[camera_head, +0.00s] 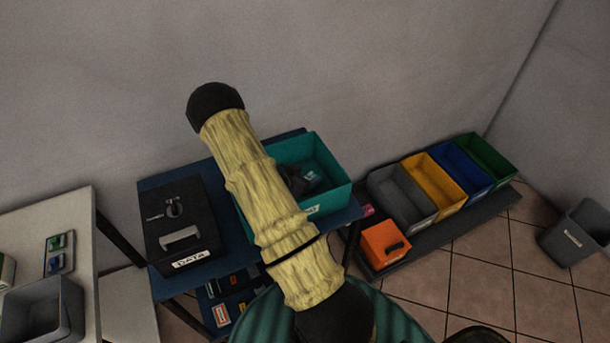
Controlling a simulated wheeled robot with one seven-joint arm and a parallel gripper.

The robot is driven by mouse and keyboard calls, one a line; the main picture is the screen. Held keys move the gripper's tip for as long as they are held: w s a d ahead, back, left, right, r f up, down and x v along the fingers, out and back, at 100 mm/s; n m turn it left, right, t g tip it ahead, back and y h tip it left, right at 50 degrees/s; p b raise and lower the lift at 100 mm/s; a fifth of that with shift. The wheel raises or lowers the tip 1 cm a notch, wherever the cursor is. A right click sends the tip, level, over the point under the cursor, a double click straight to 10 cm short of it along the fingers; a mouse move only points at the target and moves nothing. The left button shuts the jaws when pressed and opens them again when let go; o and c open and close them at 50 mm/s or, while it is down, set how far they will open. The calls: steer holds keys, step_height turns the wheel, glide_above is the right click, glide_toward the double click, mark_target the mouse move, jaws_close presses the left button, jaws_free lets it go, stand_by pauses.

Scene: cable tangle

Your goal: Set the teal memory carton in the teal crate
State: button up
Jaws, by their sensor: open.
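The teal crate (334,190) stands on the blue table, partly covered by my yellow-sleeved arm. A dark shape that looks like my gripper (300,182) is inside the crate's outline, just right of the arm. It is open, though its fingers are hard to make out. A small teal patch (312,175) shows beside it in the crate. It may be the teal memory carton, but it is too small and dark to be sure. I cannot tell whether it touches the crate floor or the fingers.
A black box labelled DATA (180,235) stands left of the crate on the blue table (150,190). Grey, yellow, blue and green bins (487,160) and an orange box (385,244) are on a low shelf at right. A grey bin (575,235) stands on the floor.

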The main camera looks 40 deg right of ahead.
steer(key=w+b+v, duration=0.1)
steer(key=v, duration=0.6)
steer(key=shift+s, duration=0.4)
steer(key=shift+a, duration=0.15)
